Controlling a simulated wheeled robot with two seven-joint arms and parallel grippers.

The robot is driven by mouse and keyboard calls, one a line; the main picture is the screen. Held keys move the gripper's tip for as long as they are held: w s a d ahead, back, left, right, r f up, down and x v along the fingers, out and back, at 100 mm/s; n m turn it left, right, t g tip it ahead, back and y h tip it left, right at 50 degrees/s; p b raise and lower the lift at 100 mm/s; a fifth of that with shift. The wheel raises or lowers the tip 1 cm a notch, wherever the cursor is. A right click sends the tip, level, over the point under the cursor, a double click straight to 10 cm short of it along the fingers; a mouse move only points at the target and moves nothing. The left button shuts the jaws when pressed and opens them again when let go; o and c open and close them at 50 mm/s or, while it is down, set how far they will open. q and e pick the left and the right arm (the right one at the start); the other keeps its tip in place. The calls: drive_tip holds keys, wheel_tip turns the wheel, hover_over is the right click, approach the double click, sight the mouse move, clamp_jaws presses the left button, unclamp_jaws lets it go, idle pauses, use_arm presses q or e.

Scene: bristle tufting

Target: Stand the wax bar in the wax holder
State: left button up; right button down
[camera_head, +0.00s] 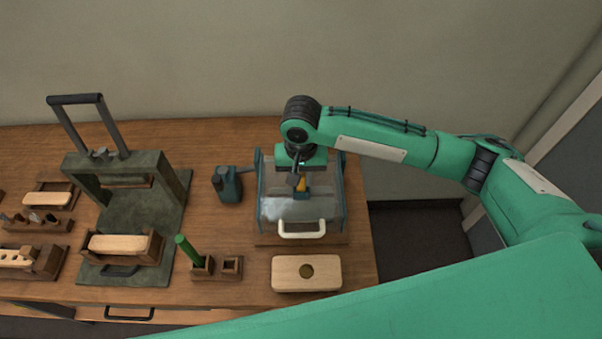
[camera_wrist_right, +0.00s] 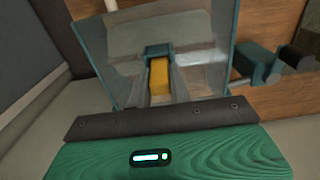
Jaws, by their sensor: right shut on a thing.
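A yellow bar (camera_head: 302,185), which looks like the wax bar, is between the fingers of my right gripper (camera_head: 298,181). The gripper points down and is shut on it, inside the clear-sided machine. In the right wrist view the yellow bar (camera_wrist_right: 159,78) shows with a teal bracket-like part (camera_wrist_right: 158,50) around its far end; I cannot tell if they touch. A small wooden block with two square sockets (camera_head: 217,276) stands at the front, perhaps the wax holder. A green stick (camera_head: 187,250) leans in its left socket; the right one looks empty. My left gripper is not in view.
The clear-sided machine (camera_head: 342,205) has upright walls and a white handle (camera_head: 301,229) in front. A teal motor-like unit (camera_head: 227,185) joins its left side. A wooden block with a round hole (camera_head: 289,272) lies at the front. A dark press (camera_head: 172,190) stands to the left.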

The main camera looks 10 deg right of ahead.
drive_tip(key=shift+f, duration=0.35)
idle(0.7)
drive_tip(key=c, duration=0.8)
unclamp_jaws()
drive_tip(key=shift+f, duration=0.1)
drive_tip(key=shift+p, duration=0.3)
drive_tip(key=shift+r+p, duration=3.55)
drive_tip(key=shift+p, duration=1)
